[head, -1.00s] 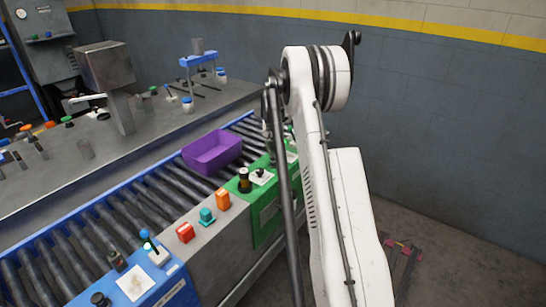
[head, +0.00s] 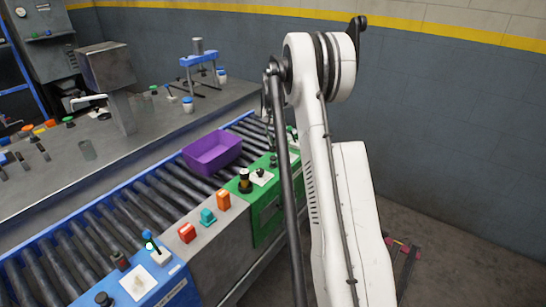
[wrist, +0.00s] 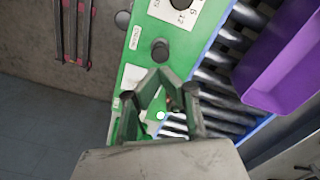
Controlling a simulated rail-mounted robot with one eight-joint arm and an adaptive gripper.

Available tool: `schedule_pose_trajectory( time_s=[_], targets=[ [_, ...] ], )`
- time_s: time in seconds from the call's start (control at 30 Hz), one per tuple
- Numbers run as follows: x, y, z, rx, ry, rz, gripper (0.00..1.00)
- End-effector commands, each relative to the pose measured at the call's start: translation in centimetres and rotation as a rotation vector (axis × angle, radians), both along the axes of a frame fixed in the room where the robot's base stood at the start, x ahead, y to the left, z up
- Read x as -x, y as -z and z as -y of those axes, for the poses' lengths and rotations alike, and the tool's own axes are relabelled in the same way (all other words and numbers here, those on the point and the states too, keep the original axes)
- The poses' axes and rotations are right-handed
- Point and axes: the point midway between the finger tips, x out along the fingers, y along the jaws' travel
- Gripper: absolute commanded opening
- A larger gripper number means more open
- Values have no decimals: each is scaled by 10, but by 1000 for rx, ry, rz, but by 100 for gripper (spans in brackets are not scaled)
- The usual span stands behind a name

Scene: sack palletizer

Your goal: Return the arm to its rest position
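My white arm (head: 318,180) rises at the right of the head view, bent at a high joint, with its far part pointing away from the camera. My gripper is hidden behind the arm in the head view. In the wrist view my gripper (wrist: 159,93) has its two dark fingers apart with nothing seen between them. It hangs over the green control panel (wrist: 137,75) beside the roller conveyor.
A purple bin (head: 212,158) sits on the roller conveyor (head: 135,207); it also shows in the wrist view (wrist: 285,65). A steel bench (head: 60,160) lies beyond. Red and orange buttons and a blue panel (head: 165,290) line the near side. A wall stands right.

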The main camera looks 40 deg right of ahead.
Motion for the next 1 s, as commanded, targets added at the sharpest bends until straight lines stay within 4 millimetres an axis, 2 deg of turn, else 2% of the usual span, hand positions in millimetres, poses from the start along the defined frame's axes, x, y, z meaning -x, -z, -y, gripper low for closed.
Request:
schedule_pose_trajectory(
  time_s=[0.43, 0.57, 0.67, 1.0],
  targets=[
    [0, 0, -1, 1, -1, 1, 0],
    [0, -12, -12, 6, -18, 10, 0],
    [1, -34, -32, 17, -47, 28, 0],
    [25, -119, -126, 70, -184, 118, 0]
  ],
)
